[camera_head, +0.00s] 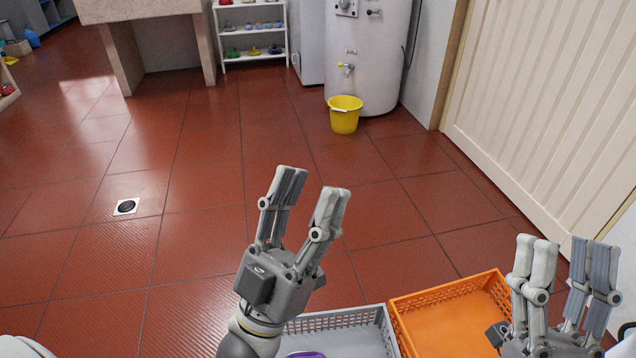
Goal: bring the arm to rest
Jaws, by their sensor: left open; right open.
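My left gripper (312,187) is open and empty, with its fingers pointing up and away over the red tiled floor. My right gripper (567,252) is open and empty at the right edge, also with its fingers pointing up. It stands in front of the right part of an orange basket. Neither gripper touches any object that I can see.
A grey basket (345,323) and the orange basket (447,304) are at the bottom, partly hidden. A purple thing (306,354) shows in the grey one. A yellow bucket (345,120) stands by a white tank (372,60). The middle floor is clear; a pale door (545,110) is right.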

